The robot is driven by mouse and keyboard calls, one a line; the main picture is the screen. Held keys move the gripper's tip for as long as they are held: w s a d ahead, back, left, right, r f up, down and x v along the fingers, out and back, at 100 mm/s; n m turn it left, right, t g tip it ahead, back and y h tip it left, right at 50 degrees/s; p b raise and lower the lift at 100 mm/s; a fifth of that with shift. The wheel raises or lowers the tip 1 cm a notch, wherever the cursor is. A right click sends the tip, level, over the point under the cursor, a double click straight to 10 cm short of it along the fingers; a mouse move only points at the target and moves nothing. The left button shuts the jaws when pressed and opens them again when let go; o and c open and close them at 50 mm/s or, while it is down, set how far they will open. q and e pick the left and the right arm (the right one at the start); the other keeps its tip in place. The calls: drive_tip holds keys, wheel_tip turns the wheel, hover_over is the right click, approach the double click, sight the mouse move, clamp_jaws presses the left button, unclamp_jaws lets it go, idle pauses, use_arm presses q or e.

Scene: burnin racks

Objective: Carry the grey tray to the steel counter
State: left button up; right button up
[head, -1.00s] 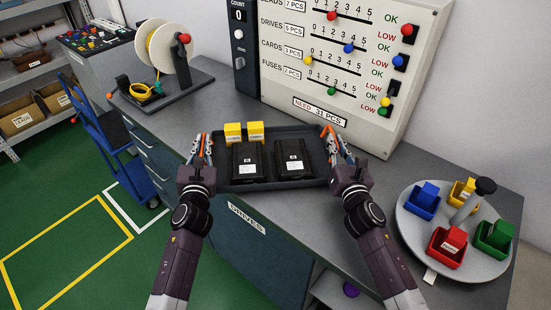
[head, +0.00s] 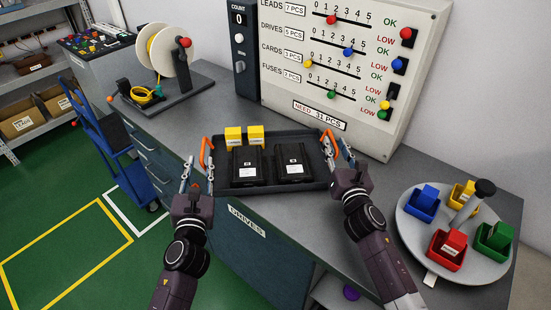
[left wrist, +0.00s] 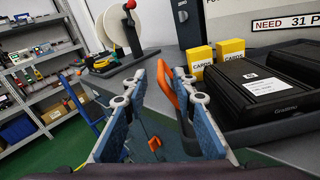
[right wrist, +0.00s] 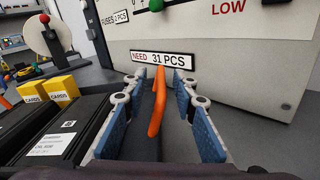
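The grey tray (head: 276,187) lies flat on a grey worktop (head: 200,115) with a drawer front labelled DRIVES. It holds two black drives (head: 294,161) and two yellow CARDS boxes (head: 233,136). An orange handle stands at each end, the left one (head: 203,151) and the right one (head: 326,142). My left gripper (head: 198,170) is open just in front of the left handle, which shows between its fingers in the left wrist view (left wrist: 168,85). My right gripper (head: 341,155) is open, with the right handle between its spread fingers in the right wrist view (right wrist: 157,105).
A panel with sliders (head: 350,75) stands behind the tray. A cable reel (head: 168,48) is at the back left. A round turntable (head: 410,205) with coloured bins is at the right. A blue trolley (head: 105,140) stands on the green floor at the left.

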use_arm(q)
drive_tip(key=s, duration=0.4)
drive_tip(key=shift+d, duration=0.2)
use_arm(e)
drive_tip(key=s, duration=0.4)
drive_tip(key=s+d, duration=0.1)
drive_tip(key=s, duration=0.7)
drive_tip(key=shift+d, duration=0.15)
